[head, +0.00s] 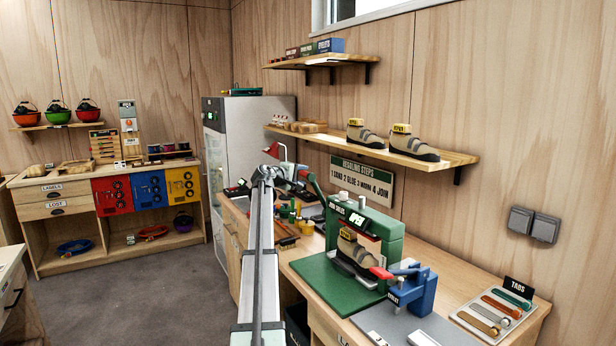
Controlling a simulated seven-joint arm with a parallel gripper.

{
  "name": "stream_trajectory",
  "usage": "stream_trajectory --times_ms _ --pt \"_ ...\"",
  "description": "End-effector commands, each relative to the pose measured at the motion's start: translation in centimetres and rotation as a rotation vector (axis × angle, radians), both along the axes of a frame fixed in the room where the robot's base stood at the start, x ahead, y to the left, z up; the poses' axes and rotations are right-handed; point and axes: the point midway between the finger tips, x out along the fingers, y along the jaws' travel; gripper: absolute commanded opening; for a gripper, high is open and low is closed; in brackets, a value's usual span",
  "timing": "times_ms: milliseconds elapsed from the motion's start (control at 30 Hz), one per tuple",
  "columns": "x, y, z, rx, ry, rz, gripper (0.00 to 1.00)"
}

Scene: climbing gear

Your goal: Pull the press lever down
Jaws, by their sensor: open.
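The green press (388,236) stands on a green base at the middle of the bench. A tan climbing shoe (350,254) sits in it under a reddish pad. My gripper is small and dark at the end of my arm, partly hidden by the arm. It is open; I cannot tell whether it touches the lever.
A blue clamp-like tool (412,292) with a red handle stands just right of the press. A tray of coloured tabs (497,312) lies at the right bench end. Pots and brushes crowd the bench left of the press. A shelf (424,157) with shoes hangs above.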

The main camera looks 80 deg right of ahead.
Motion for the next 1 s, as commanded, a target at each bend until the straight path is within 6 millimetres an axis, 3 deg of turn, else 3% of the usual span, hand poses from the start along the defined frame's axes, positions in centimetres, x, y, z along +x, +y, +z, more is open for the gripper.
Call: stream_trajectory --times_ms 100,300,767,1000 --pt "-0.7 -2.0 -0.2 0.000 0.000 0.000 0.53" --pt "-1.4 -3.8 -0.7 0.000 0.000 0.000 0.53" --pt "-1.8 -4.5 -0.9 0.000 0.000 0.001 0.53" --pt "-1.8 -4.5 -0.9 -0.001 -0.001 0.001 0.31"
